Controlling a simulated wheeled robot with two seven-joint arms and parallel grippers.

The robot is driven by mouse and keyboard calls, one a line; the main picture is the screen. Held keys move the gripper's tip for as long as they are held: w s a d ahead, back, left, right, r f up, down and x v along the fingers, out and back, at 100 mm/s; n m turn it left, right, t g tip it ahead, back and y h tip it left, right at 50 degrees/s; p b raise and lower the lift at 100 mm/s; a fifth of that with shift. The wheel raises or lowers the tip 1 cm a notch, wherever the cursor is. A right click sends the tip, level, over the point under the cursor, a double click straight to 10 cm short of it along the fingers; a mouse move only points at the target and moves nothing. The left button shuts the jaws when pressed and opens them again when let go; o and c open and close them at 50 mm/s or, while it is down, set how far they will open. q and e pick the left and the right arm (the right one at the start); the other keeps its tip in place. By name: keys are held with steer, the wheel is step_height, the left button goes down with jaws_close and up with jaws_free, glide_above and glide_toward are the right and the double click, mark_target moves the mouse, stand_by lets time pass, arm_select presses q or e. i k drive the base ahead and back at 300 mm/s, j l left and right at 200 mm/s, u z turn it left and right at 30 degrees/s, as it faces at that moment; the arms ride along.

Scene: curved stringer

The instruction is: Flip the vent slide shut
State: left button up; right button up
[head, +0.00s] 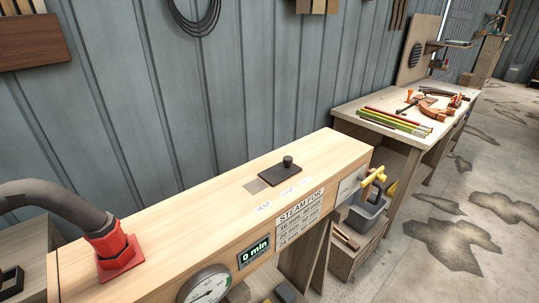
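The vent slide (280,173) is a small dark flat plate with an upright round knob (288,161). It lies on top of the long pale wooden steam box (190,208), toward its right end. A small grey patch (256,186) shows uncovered just left of the plate; I cannot tell whether it is an opening. White labels (285,194) lie in front of the slide, too small to read surely. Neither of my grippers can be made out in the head view, and nothing is touching the slide.
A grey hose with a red fitting (118,252) enters the box top at left. A gauge (207,287) and a green display (254,251) reading 0 min are on its front. A yellow handle (373,178) sticks out at the right end. A tool bench (395,128) stands beyond.

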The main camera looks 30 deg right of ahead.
mark_target(278, 173)
steer(key=z, duration=1.1)
